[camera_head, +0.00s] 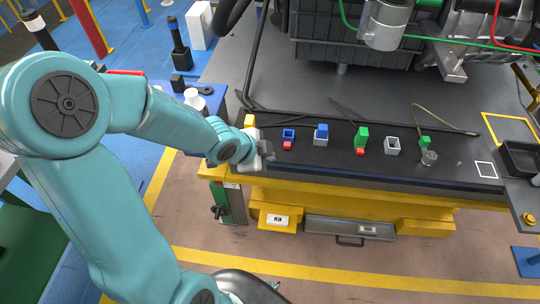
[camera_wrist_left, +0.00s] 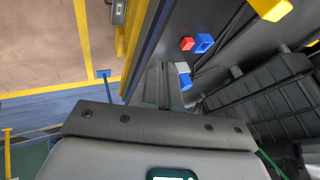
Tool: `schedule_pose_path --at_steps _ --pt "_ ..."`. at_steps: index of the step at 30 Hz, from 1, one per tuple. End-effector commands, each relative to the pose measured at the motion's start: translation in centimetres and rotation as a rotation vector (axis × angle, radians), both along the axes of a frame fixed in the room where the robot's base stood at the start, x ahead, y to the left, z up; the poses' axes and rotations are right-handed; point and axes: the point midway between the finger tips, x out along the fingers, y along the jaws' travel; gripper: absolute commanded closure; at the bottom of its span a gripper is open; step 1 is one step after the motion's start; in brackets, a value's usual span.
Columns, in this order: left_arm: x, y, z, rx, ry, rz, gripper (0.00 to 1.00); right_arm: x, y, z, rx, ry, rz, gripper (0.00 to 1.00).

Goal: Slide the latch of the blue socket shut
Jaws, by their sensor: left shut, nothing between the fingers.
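The blue socket (camera_head: 288,134) is a small open-topped blue box near the front edge of the dark bench. Its red latch (camera_head: 287,146) sits at its front side. In the left wrist view the blue socket (camera_wrist_left: 204,43) shows near the top, with the red latch (camera_wrist_left: 187,44) beside it at the left. I cannot tell whether the latch is fully slid. My left gripper (camera_head: 268,151) is shut and empty, just left of the latch in the head view. In the left wrist view its fingers (camera_wrist_left: 160,84) show above the dark gripper body. My right gripper is not seen.
Right of the socket stand a blue-and-grey block (camera_head: 321,135), a green socket (camera_head: 361,134) with a red latch, a grey socket (camera_head: 392,146) and a green plug (camera_head: 425,142). A yellow block (camera_head: 249,121) stands at the left. Cables and an engine lie behind.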

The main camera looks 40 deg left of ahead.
Motion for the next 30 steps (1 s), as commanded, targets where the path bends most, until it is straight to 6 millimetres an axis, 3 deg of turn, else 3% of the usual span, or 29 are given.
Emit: schedule_pose_path --at_steps 1,3,14,15,18,24,30 --pt "0.6 -0.1 -1.8 0.0 -0.001 -0.001 1.0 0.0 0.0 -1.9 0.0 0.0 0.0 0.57" --pt "1.4 -0.2 -2.9 -0.001 -0.002 0.0 1.0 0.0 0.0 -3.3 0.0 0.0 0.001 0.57" --pt "4.8 -0.7 -7.4 -0.001 -0.001 0.0 1.0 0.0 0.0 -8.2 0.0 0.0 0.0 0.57" --pt "5.3 -0.3 -6.0 -0.002 0.001 0.001 1.0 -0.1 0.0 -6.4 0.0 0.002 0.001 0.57" --pt "6.2 0.4 -6.0 -0.003 0.003 0.002 1.0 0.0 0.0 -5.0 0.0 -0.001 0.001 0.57" --pt "7.6 1.3 -6.2 -0.001 0.001 0.0 1.0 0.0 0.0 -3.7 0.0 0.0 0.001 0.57" --pt "8.0 1.5 -6.4 -0.001 -0.001 -0.001 1.0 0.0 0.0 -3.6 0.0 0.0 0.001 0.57"
